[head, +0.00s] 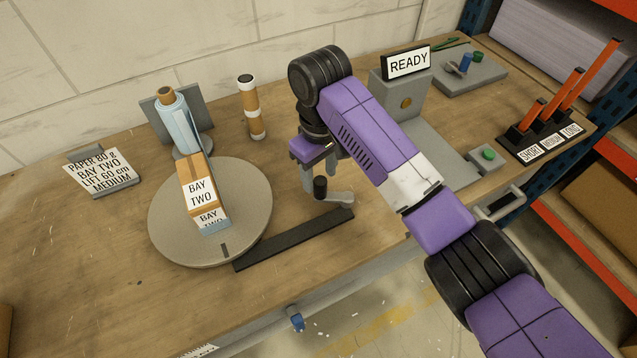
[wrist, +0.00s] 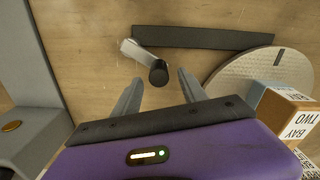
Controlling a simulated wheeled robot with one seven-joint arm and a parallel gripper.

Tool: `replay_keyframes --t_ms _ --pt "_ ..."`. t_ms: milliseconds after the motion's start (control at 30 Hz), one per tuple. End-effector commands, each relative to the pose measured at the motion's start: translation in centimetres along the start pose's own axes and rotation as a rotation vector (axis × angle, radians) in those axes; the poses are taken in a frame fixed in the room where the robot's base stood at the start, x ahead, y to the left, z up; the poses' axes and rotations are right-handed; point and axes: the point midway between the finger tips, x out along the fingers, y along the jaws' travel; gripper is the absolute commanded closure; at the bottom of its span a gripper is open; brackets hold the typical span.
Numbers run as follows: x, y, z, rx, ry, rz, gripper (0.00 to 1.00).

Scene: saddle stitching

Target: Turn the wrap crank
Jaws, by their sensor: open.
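The wrap crank is a grey arm (head: 340,197) with an upright black knob (head: 320,187), beside a dark bar right of the turntable. In the wrist view the crank arm (wrist: 138,53) reaches up and left from the knob (wrist: 158,73). My gripper (head: 318,180) is above the crank, fingers pointing down. In the wrist view its open fingertips (wrist: 160,78) show on either side of the knob; I cannot tell how far above it they are. The round grey turntable (head: 165,225) carries a cardboard box (head: 195,172) labelled BAY TWO, pale blue at its lower part.
A blue film roll (head: 178,122) stands behind the turntable, near an orange-and-white tube (head: 250,107). A dark bar (head: 295,238) runs from the turntable. A grey machine with a READY sign (head: 407,62) stands to the right. A rack of orange sticks (head: 545,140) is at far right.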

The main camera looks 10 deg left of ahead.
Motion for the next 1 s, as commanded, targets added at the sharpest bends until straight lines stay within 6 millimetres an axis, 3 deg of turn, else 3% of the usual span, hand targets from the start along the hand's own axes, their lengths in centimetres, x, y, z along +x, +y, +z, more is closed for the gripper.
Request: replay_keyframes --t_ms 300,667,900,1000 --pt "3.9 0.1 0.0 0.003 -0.001 0.0 0.5" --pt "4.5 0.1 0.0 0.003 0.001 0.001 0.5" --pt "4.5 0.1 0.0 0.003 0.001 0.001 0.97" --pt "4.5 0.1 0.0 0.003 0.001 0.001 1.0"
